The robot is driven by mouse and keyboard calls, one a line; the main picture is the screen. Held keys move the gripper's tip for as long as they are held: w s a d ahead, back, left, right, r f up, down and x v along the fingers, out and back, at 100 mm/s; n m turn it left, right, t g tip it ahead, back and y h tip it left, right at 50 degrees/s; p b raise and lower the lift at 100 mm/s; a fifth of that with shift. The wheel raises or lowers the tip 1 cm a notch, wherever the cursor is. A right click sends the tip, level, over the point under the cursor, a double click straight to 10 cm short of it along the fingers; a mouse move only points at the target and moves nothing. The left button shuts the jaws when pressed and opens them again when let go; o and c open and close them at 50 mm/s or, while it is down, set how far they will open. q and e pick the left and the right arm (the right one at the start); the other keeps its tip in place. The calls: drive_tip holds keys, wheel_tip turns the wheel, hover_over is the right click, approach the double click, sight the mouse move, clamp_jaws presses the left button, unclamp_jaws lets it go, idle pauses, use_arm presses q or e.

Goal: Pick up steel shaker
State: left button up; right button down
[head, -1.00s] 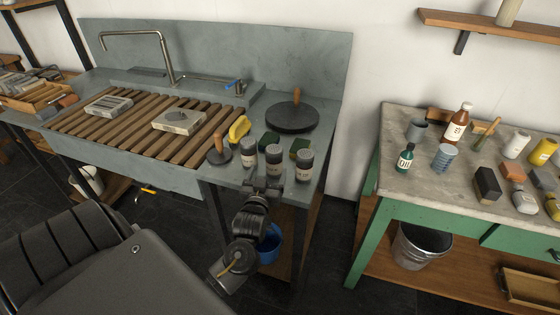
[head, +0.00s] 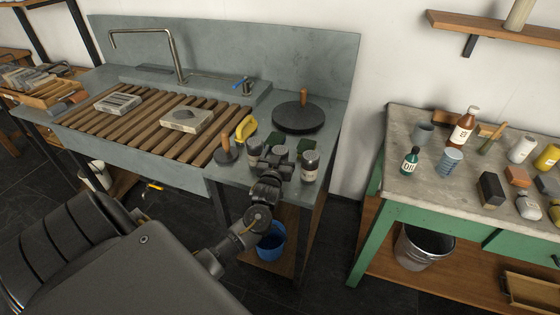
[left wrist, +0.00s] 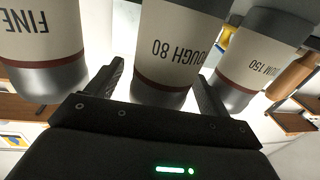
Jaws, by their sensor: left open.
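Three steel shakers with pale labels stand in a row on the sink counter (head: 232,172). The left one (head: 254,147) and the right one (head: 310,164) show in the head view; my gripper largely hides the middle one. My left gripper (head: 273,158) is open at the middle shaker. In the left wrist view, the open jaws (left wrist: 160,78) have one finger on each side of the middle shaker (left wrist: 165,45), labelled "ROUGH 80". The "FINE" shaker (left wrist: 42,45) and one reading "150" (left wrist: 258,55) stand close on either side. Contact cannot be told. My right gripper is out of view.
A wooden-handled disc (head: 227,154), a yellow object (head: 246,128) and a dark round plate with a handle (head: 299,117) are close by. Green sponges lie behind the shakers. A green workbench (head: 386,195) with bottles stands at the right.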

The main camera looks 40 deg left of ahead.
sight(280, 150)
use_arm(q)
drive_tip(key=c, duration=1.2)
drive_tip(key=shift+o, duration=0.2)
drive_tip(key=shift+r, duration=0.1)
drive_tip(key=shift+r, duration=0.45)
drive_tip(key=r, duration=0.2)
drive_tip(key=r+b, duration=0.1)
drive_tip(key=shift+s+d, duration=0.1)
drive_tip(key=shift+s, duration=0.15)
drive_tip(key=s+d+r, duration=0.2)
drive_tip(key=s+r, duration=0.2)
drive_tip(key=s, duration=0.2)
drive_tip(key=s+d+r, duration=0.2)
drive_tip(key=s+r, duration=0.3)
drive_tip(key=s, duration=0.1)
drive_tip(key=shift+s+d, duration=0.25)
drive_tip(key=shift+s, duration=0.1)
